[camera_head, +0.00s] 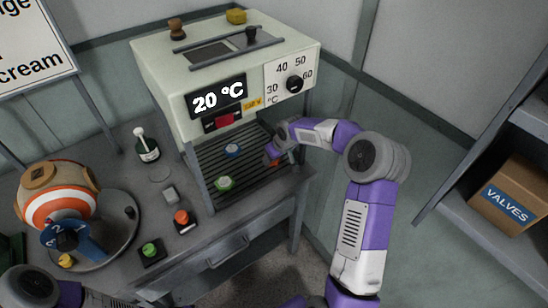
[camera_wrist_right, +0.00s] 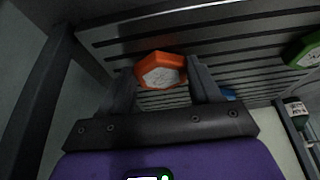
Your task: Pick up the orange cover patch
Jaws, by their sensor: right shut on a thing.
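The orange cover patch (camera_wrist_right: 161,71) is a hexagon with a pale face, seen in the right wrist view between the fingertips of my right gripper (camera_wrist_right: 162,80). The right gripper is shut on it at the slatted rack (camera_wrist_right: 120,38). In the head view, my right gripper (camera_head: 274,156) reaches into the right side of the press bay, and it mostly hides the patch there. I cannot tell whether the patch still touches the slats. My left gripper is out of view; only part of the left arm shows at the bottom left.
A blue patch (camera_head: 233,150) and a green patch (camera_head: 224,183) lie on the rack. The press (camera_head: 180,75) reads 20 °C and overhangs the bay; its post (camera_head: 196,176) stands at the left. A striped ball (camera_head: 58,196) sits on a round stand at the left.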

